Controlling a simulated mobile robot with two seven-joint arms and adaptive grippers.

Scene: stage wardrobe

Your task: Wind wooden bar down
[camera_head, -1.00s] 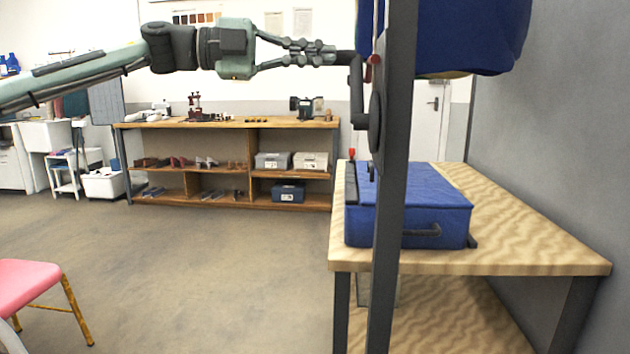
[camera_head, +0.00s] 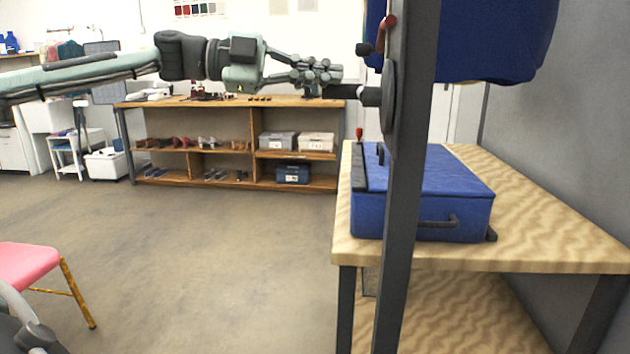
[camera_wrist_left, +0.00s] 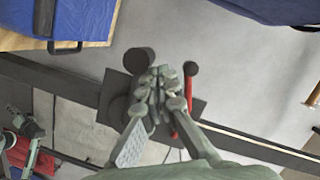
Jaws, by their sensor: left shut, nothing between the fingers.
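The wooden bar does not show in any view. A dark upright post (camera_head: 405,200) carries a winch with a dark round hub (camera_head: 389,97). Its black crank handle (camera_head: 369,96) sticks out to the left, at about hub height. A red lever (camera_head: 388,22) sits higher on the post. My left gripper (camera_head: 335,78) is shut and empty, its fingertips close by the handle; whether they touch it I cannot tell. In the left wrist view the shut fingers (camera_wrist_left: 160,90) lie between the handle's round end (camera_wrist_left: 140,61) and the red lever (camera_wrist_left: 189,85).
A blue cloth bundle (camera_head: 480,40) hangs behind the post. A blue case (camera_head: 420,200) lies on the wooden table (camera_head: 540,235) at right. A shelf unit (camera_head: 245,150) stands at the back, a pink chair (camera_head: 28,265) at lower left. The middle floor is free.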

